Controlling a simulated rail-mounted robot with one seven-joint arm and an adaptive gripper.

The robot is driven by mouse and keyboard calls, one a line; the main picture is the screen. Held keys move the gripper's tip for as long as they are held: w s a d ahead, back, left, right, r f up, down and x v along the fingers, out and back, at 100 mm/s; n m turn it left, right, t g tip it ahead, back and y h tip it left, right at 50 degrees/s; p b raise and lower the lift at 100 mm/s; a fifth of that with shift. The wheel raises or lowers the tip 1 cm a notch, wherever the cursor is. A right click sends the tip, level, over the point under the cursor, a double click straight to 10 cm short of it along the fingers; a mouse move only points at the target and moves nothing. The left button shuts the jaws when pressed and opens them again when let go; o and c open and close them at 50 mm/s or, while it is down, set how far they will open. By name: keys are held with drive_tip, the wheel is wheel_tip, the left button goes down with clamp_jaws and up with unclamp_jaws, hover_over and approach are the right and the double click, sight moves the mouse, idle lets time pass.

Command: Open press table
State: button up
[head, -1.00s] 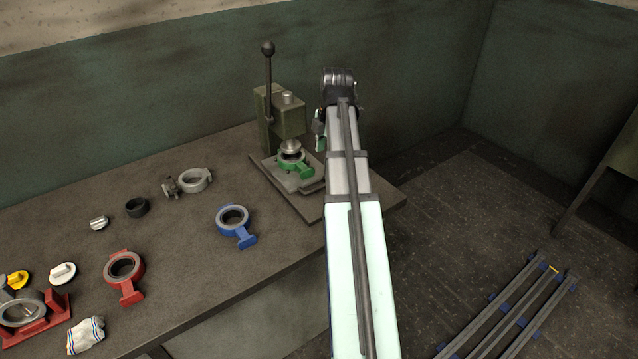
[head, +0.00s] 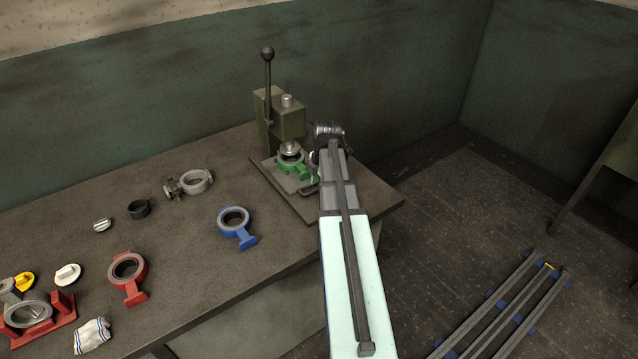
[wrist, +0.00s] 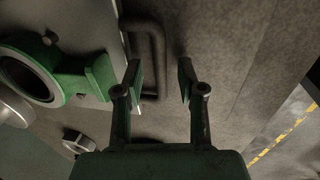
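The green press (head: 282,118) stands at the back of the bench with its lever upright. Its press table (head: 280,179), a flat grey plate, sits under the ram and carries a green ring-shaped casting (head: 291,162). In the wrist view, the plate (wrist: 101,20) is at the left with the green casting (wrist: 72,76) on it. A dark U-shaped handle (wrist: 158,48) sticks out from the plate's edge. My gripper (wrist: 160,78) is open, and the handle's bar shows between its two fingers; contact cannot be told. In the head view my arm mostly hides the gripper.
A blue ring casting (head: 236,226), a red one (head: 127,271) and a grey one (head: 195,182) lie on the bench (head: 190,235) to the left. Floor rails run at right.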

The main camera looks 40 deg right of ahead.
drive_tip(key=shift+f, duration=0.3)
drive_tip(key=shift+c, duration=0.2)
clamp_jaws()
